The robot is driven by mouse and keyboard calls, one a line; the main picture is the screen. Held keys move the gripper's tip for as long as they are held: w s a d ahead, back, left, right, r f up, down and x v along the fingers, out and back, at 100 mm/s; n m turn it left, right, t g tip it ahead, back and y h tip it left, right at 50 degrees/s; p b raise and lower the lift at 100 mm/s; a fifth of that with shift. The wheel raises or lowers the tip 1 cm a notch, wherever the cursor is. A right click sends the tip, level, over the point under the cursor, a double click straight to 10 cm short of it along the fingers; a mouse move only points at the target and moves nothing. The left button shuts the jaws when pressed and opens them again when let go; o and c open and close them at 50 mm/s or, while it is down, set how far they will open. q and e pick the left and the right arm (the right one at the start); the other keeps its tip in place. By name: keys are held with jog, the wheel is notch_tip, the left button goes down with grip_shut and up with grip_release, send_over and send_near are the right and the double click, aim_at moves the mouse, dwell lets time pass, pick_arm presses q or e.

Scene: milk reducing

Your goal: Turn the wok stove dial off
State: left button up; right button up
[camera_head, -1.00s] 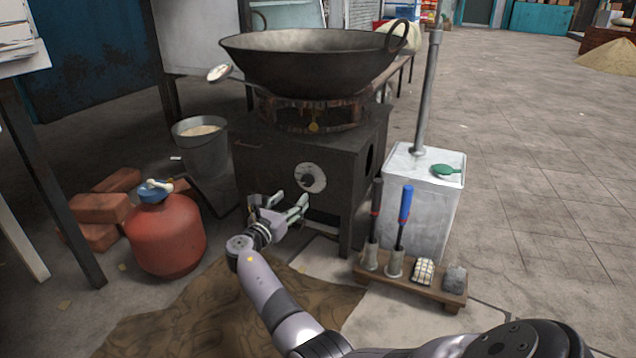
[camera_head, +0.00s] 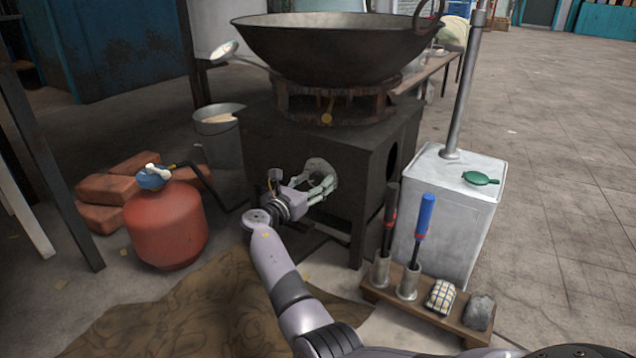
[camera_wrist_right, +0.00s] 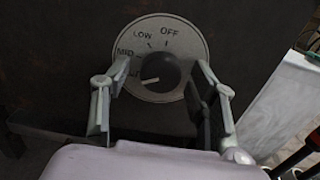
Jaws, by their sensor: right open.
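The stove dial is a dark round knob (camera_wrist_right: 160,73) on a pale plate (camera_wrist_right: 160,25) marked OFF, LOW and MID, with a lowest label partly hidden. Its white pointer line points left, toward that lowest label, away from OFF. My right gripper (camera_wrist_right: 160,100) is open, one finger to each side of the knob in the right wrist view; I cannot tell if either touches it. In the head view my right gripper (camera_head: 318,188) is at the dial plate (camera_head: 322,172) on the front of the dark stove (camera_head: 375,170). My left gripper is not in view.
A large wok (camera_head: 335,52) sits on the stove's burner. A red gas cylinder (camera_head: 165,225) and bricks (camera_head: 105,200) stand at left. A white tin (camera_head: 450,215) and a wooden tool rack (camera_head: 415,310) are at right of the stove.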

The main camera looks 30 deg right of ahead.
jog(key=shift+c, duration=0.3)
jog(key=c, duration=1.1)
